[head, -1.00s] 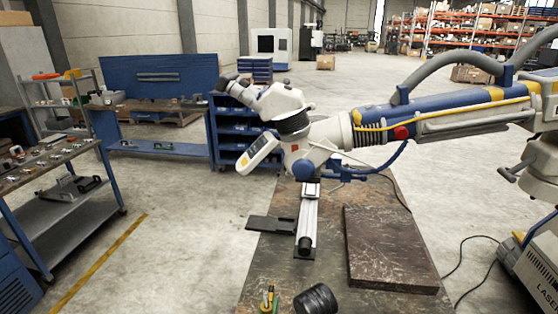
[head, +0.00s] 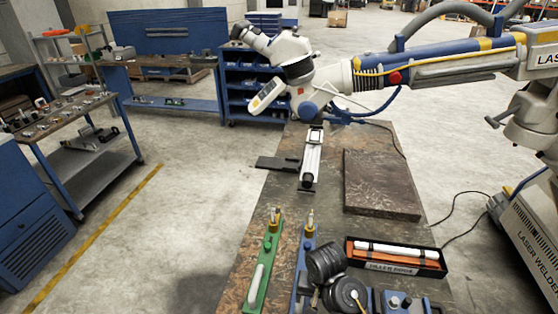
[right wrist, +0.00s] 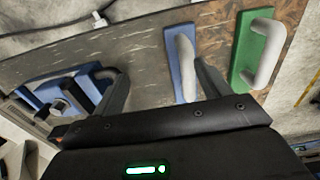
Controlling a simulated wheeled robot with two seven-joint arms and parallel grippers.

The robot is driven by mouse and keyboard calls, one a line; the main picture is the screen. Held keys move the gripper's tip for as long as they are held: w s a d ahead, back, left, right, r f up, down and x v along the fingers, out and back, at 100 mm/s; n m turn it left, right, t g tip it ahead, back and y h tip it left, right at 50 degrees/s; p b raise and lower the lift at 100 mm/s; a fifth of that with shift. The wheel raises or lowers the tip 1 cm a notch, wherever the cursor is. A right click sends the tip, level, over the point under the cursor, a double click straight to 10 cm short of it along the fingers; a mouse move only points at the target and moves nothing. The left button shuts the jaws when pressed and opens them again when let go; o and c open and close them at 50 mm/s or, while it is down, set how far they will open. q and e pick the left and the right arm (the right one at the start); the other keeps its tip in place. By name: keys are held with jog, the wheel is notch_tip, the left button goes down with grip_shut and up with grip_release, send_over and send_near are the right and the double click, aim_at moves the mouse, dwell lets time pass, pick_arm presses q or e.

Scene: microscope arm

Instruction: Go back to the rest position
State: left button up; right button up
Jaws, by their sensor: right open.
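In the right wrist view my right gripper (right wrist: 157,76) is open, its two dark fingers spread apart with nothing held between them. A blue tool with a pale grey handle (right wrist: 184,62) lies on the table beyond the fingers, near the right finger. A green tool with a grey handle (right wrist: 258,52) lies further right. In the head view the microscope (head: 290,58) hangs on its jointed arm (head: 440,68) above the table's far end, apart from my gripper.
The table (head: 250,235) holds a dark slab (head: 380,183), a metal rail (head: 312,158), the green tool (head: 262,265) and a filler rods box (head: 400,262). Open floor lies to the left.

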jog(key=s+d+r+n+t, duration=0.2)
jog(key=s+d+n+t, duration=0.15)
jog(key=s+d, duration=1.35)
jog(key=s+a+f+g+b, duration=0.15)
jog(key=f+b, duration=0.25)
jog(key=f, duration=1.4)
jog(key=s+a+f+b, duration=0.15)
jog(key=f+b, duration=0.25)
jog(key=f, duration=1.4)
pick_arm(q)
notch_tip(320, 180, down, 13)
jog(key=b, duration=0.4)
jog(key=shift+r+b, duration=0.15)
jog(key=shift+b, duration=0.15)
pick_arm(e)
jog(key=s+d+f+n+g, duration=0.1)
jog(key=s+d+f, duration=0.2)
jog(key=s+f, duration=1.3)
notch_tip(320, 180, down, 3)
jog(key=shift+s+d+r, duration=0.1)
jog(key=shift+s+d, duration=0.05)
jog(key=shift+d, duration=0.05)
